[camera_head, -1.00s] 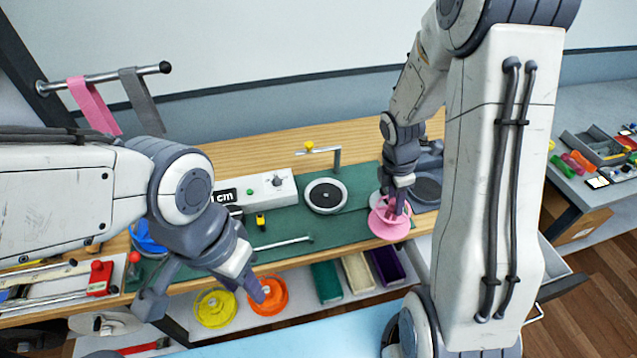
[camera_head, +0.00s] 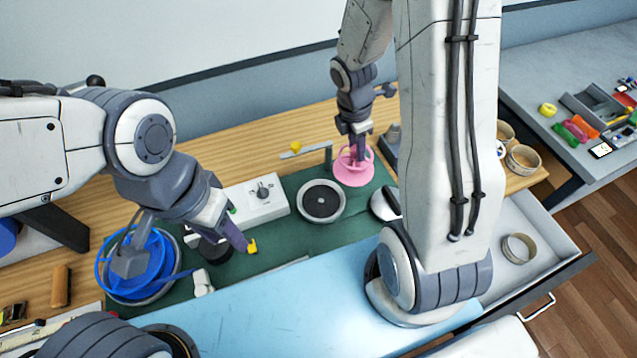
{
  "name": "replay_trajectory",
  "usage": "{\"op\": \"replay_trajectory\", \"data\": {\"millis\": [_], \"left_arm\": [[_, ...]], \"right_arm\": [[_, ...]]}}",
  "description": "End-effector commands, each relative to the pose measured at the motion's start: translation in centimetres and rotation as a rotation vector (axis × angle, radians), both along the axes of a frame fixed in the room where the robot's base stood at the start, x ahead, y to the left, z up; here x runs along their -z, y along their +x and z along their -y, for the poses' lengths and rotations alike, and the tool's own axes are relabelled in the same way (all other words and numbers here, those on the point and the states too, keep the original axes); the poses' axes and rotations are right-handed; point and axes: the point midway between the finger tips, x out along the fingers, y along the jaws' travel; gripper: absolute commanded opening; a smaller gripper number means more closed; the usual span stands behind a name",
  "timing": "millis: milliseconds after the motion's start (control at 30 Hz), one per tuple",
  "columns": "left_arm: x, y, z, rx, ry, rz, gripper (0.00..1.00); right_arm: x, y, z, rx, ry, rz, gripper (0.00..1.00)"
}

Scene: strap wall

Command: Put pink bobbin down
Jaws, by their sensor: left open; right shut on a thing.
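The pink bobbin (camera_head: 352,174) is at the back of the green mat (camera_head: 322,238), just right of and behind the round dark-topped disc (camera_head: 322,201). My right gripper (camera_head: 357,152) is shut on it from above. I cannot tell whether the bobbin touches the mat. My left gripper (camera_head: 234,236) is open and appears empty, above the left part of the mat near a small yellow object (camera_head: 252,246). Its fingers are seen partly edge-on.
A blue bobbin (camera_head: 150,262) is at the left. A metal bar with a yellow knob (camera_head: 296,147) stands close to the pink bobbin. A white control box (camera_head: 256,200) is behind the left gripper. An open drawer (camera_head: 540,236) holding a wooden ring is at the right.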

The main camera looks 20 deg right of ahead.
Motion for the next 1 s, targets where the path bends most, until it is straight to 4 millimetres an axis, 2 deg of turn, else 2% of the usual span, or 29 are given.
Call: {"op": "replay_trajectory", "data": {"millis": [33, 200, 400, 567, 800, 1000], "left_arm": [[0.0, 0.0, 0.0, 0.000, 0.000, 0.000, 0.45], [0.2, 0.0, 0.0, 0.000, 0.000, 0.000, 0.45], [0.4, 0.0, 0.0, -0.001, 0.000, 0.000, 0.45], [0.6, 0.0, 0.0, -0.001, 0.000, 0.000, 0.45], [1.8, 0.0, 0.0, -0.003, 0.000, 0.000, 0.45], [1.7, 0.0, 0.0, -0.003, 0.000, 0.000, 0.45]], "right_arm": [[0.8, -0.1, -1.4, -0.011, 0.001, -0.005, 0.00], [3.2, -0.4, -5.3, -0.010, 0.001, -0.005, 0.00], [5.2, -0.6, -8.4, -0.004, 0.000, -0.003, 0.00], [6.0, -0.7, -9.1, 0.002, 0.000, -0.002, 0.00], [9.4, -0.7, -9.1, 0.003, 0.000, -0.002, 0.00], [9.6, -0.6, -9.1, 0.004, 0.000, 0.001, 0.00]]}}
